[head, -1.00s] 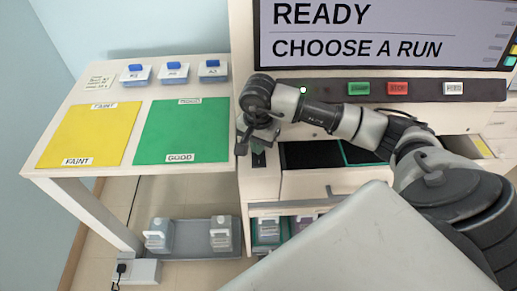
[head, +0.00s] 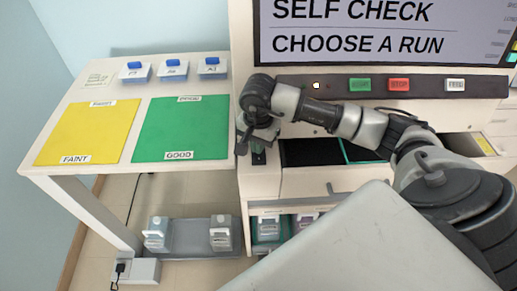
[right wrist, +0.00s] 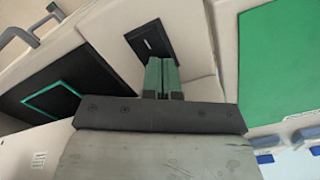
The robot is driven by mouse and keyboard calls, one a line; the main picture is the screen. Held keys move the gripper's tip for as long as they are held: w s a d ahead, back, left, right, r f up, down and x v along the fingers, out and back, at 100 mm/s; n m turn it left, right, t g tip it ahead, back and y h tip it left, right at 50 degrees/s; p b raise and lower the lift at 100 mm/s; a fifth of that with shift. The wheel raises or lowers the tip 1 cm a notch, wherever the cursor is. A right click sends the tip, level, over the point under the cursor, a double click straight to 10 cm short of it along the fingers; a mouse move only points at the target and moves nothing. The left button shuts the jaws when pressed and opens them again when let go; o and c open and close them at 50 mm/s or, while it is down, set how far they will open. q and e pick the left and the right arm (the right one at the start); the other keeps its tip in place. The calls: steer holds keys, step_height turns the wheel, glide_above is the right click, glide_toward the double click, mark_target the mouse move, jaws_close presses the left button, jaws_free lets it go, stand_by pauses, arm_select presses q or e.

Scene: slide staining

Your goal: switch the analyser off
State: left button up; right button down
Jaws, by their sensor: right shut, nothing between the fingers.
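The analyser's screen (head: 380,30) reads "SELF CHECK" and "CHOOSE A RUN" in the head view. Its small indicator light (head: 316,85) shows white. A black switch plate (right wrist: 150,42) with a small light mark on it lies just beyond my right gripper's fingertips (right wrist: 161,62) in the right wrist view. The plate also shows in the head view (head: 258,158), partly under the gripper. My right gripper (head: 243,147) is shut and empty, pointing down at the plate; I cannot tell whether it touches. My left gripper is not in view.
Green (head: 360,85), red (head: 399,85) and white (head: 455,85) buttons sit on the analyser's dark strip. A side table (head: 70,100) at left carries a yellow mat (head: 90,130), a green mat (head: 182,128) and three blue-topped containers. A grey tray (head: 190,240) with jugs lies below.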

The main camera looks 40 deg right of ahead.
steer(key=shift+r+p, duration=0.3)
steer(key=shift+r, duration=0.25)
steer(key=shift+r+p, duration=1.5)
steer(key=shift+r, duration=1.35)
